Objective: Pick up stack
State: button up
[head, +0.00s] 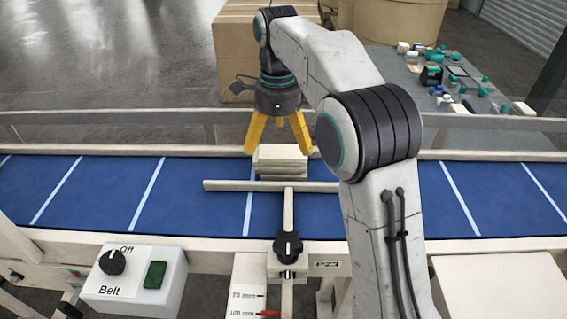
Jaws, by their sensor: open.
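The stack (281,158) is a short pile of several flat, pale cream pieces on the blue conveyor belt (190,195). It sits just behind a cream crossbar (228,185) that spans part of the belt. My gripper (277,148) has yellow fingers spread apart and pointing down. It is open, with fingers to the left and right of the stack near its top. Whether any finger touches the stack cannot be told. My arm reaches in from the right front and hides part of the belt.
A control box (135,277) with a dial labelled Off and a green button stands at front left. A black knob (288,246) clamps the crossbar's stem. Rails edge the belt. Cardboard boxes (236,50) and a grey table (465,85) with small items stand behind.

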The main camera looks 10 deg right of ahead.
aim_at(277, 164)
jog(key=shift+a+f+b, duration=0.2)
jog(key=shift+f+b, duration=0.25)
jog(key=shift+f, duration=3)
jog(key=c, duration=1.1)
